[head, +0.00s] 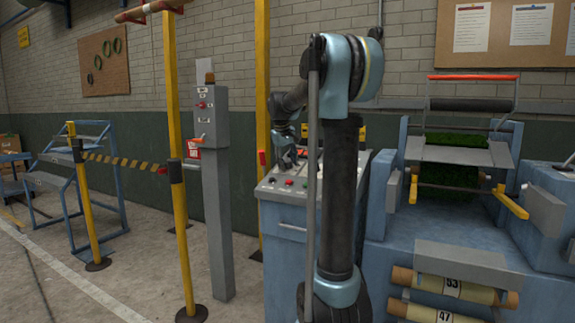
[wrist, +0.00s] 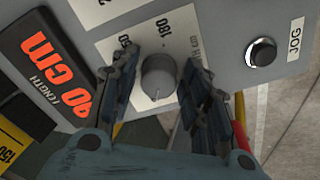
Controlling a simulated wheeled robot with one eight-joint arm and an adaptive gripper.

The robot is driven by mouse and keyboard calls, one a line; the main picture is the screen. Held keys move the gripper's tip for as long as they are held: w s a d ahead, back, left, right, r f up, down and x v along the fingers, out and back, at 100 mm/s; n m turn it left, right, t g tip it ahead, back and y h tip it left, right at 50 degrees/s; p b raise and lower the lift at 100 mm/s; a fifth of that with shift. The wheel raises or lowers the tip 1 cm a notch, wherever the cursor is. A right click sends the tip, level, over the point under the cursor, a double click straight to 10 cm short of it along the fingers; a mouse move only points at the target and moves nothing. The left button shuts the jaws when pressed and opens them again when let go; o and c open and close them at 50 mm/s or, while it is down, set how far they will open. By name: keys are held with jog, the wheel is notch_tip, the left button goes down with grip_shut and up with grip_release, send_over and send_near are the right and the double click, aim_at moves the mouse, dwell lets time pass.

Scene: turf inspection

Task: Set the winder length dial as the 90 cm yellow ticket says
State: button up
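The length dial is a round grey knob (wrist: 158,80) on a pale scale plate in the wrist view. A light pointer mark on it faces the bottom of the picture. "180" shows above the knob; the other scale figures are partly hidden by a finger. My gripper (wrist: 161,68) is open, one finger on each side of the knob, with narrow gaps. In the head view my gripper (head: 289,160) is low over the control panel (head: 280,190). I make out no yellow 90 cm ticket.
A black JOG button (wrist: 261,53) is right of the dial. A yellow strip (wrist: 14,145) marked "150" is at lower left. In the head view, the winder (head: 450,190) stands right of the panel, and a grey post (head: 215,190) and yellow barrier posts stand left.

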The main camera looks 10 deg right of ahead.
dwell(0.3)
jog(key=v, duration=1.2)
